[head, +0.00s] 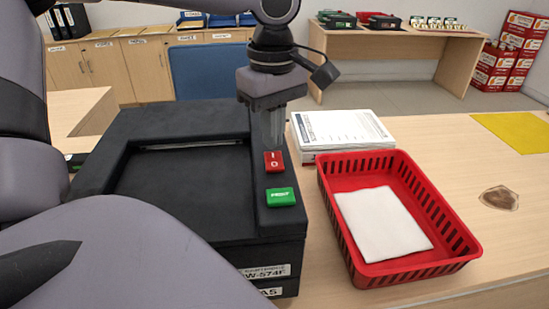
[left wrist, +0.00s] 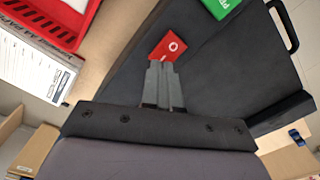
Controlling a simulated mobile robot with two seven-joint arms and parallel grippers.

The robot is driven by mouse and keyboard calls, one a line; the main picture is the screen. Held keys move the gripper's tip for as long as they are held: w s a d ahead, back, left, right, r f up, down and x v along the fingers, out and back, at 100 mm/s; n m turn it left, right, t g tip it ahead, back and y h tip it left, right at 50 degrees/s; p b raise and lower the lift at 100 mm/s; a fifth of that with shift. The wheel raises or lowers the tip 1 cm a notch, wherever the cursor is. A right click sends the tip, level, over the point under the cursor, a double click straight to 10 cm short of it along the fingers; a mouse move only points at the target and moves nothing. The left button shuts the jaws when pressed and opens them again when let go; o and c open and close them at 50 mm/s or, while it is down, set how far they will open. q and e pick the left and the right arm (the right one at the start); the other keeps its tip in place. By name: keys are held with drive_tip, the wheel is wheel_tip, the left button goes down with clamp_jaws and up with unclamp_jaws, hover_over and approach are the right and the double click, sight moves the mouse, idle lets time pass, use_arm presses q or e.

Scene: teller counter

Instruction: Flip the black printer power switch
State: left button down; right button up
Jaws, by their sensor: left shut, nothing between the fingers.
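The black printer (head: 190,200) stands on the counter in the head view, with its dark top also filling much of the left wrist view (left wrist: 215,75). Its red power switch (head: 274,161), marked I and O, sits on the right side strip, and a green button (head: 281,197) lies nearer me. My left gripper (head: 274,143) is shut and empty, pointing down at the far end of the switch. In the left wrist view the fingertips (left wrist: 164,66) are right at the red switch (left wrist: 168,47) and cover part of it; I cannot tell whether they touch. My right gripper is not in view.
A red basket (head: 455,235) holding white paper stands right of the printer. A stack of paper (head: 342,132) lies behind it. A brown item (head: 499,198) and a yellow sheet (head: 516,130) lie farther right. The counter between them is clear.

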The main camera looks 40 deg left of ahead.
sight(273, 154)
use_arm(q)
drive_tip(key=shift+f+b, duration=0.9)
drive_tip(key=shift+f, duration=0.15)
idle(0.6)
drive_tip(key=shift+r+p, duration=2.75)
drive_tip(key=shift+r, duration=0.85)
drive_tip(key=shift+f, duration=0.1)
